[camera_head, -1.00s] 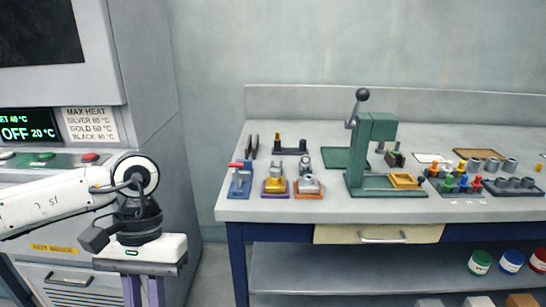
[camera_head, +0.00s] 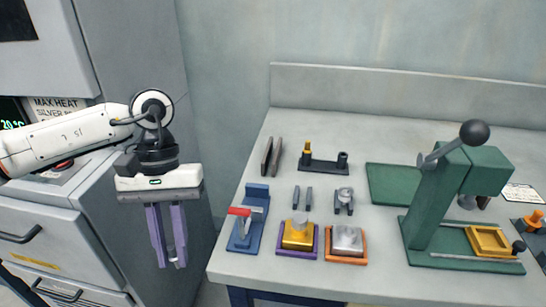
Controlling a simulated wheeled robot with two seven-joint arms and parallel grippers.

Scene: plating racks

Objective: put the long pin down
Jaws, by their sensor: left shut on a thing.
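My left gripper (camera_head: 172,262) hangs in the air left of the workbench, its two purple fingers pointing down. The fingers are close together on something thin; a small light bit shows between their tips, and most of it is hidden, so I cannot make out the long pin's shape. On the bench, a dark holder (camera_head: 328,166) has an orange-topped post (camera_head: 307,150) at its left end and a dark cup at its right end. My right gripper is not in view.
A blue fixture with a red handle (camera_head: 240,212) stands near the bench's left edge. Beside it are a gold block (camera_head: 297,233) on a purple base and a silver block (camera_head: 346,238) on an orange base. A green press (camera_head: 430,205) stands right.

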